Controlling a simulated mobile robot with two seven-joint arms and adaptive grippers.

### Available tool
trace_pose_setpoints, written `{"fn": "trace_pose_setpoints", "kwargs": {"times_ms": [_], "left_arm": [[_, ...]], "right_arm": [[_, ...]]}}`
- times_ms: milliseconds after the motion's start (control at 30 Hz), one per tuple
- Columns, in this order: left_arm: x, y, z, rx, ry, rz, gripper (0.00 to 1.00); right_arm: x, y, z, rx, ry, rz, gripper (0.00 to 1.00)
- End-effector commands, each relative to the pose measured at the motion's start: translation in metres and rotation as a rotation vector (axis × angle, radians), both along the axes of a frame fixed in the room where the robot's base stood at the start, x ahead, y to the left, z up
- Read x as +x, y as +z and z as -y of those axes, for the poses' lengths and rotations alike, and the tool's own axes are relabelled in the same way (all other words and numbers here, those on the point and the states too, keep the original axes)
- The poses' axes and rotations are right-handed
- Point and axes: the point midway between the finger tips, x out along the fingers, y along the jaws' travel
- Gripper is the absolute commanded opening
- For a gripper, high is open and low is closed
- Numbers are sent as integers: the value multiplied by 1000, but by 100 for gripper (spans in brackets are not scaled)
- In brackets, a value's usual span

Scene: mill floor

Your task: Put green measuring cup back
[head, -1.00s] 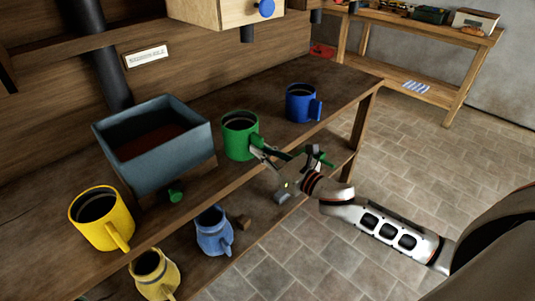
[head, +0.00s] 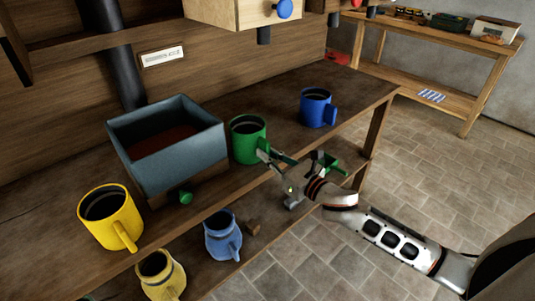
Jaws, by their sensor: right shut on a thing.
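The green measuring cup (head: 248,141) is upright on the upper bench top, or very close above it, just right of the blue-grey bin. My right gripper (head: 268,158) is at the cup's right front side, shut on its handle side. The fingers partly hide the handle. My left gripper is not in view.
A yellow cup (head: 108,218) stands left of the bin (head: 170,175), and a blue cup (head: 318,109) stands further right. A yellow jug (head: 158,277), a blue jug (head: 222,238) and a partly hidden green object (head: 328,163) are lower down. Bench (head: 283,103) between green and blue cups is clear.

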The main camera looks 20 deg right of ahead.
Motion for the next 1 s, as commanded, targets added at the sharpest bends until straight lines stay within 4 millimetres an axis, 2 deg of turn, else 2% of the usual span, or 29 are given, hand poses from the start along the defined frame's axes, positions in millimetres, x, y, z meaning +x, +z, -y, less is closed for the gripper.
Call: {"fn": "trace_pose_setpoints", "kwargs": {"times_ms": [133,200,233,467,667,767,1000], "left_arm": [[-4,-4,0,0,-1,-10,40],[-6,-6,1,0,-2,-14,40],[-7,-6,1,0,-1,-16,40],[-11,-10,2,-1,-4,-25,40],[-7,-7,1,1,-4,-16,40],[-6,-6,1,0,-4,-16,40],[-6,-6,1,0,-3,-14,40]], "right_arm": [[0,1,0,0,0,1,0],[0,0,0,0,0,1,23],[0,0,0,0,0,1,30],[0,0,0,0,0,0,30],[-4,-1,2,-1,0,-2,30],[-14,-2,5,-1,0,-3,30],[-52,-2,18,-1,1,-3,30]]}}
